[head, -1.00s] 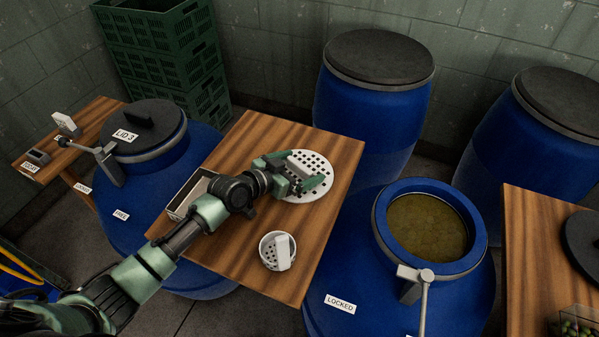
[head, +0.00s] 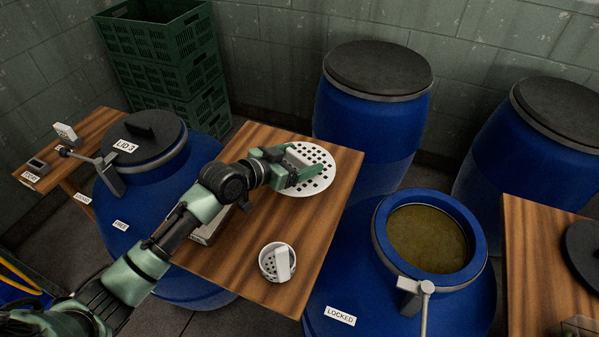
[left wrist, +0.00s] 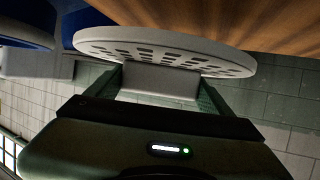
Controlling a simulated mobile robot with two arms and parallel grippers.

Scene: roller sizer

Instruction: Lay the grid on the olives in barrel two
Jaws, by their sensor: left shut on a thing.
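The grid is a white round plate with holes (head: 318,177) at the far right of the wooden table, and it also shows in the left wrist view (left wrist: 165,45). My left gripper (head: 292,168) is shut on the grid's raised white handle (left wrist: 160,80). In the head view the grid overlaps the table top; I cannot tell whether it touches it. An open blue barrel (head: 430,238) with a "LOCKED" label stands right of the table, full of brownish-green liquid; no separate olives can be made out. My right gripper is not in view.
A small white perforated cup (head: 277,263) stands near the table's front. A closed barrel with "LID 3" (head: 150,140) is at left. Two lidded blue barrels stand behind. Another wooden table (head: 525,250) is at right.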

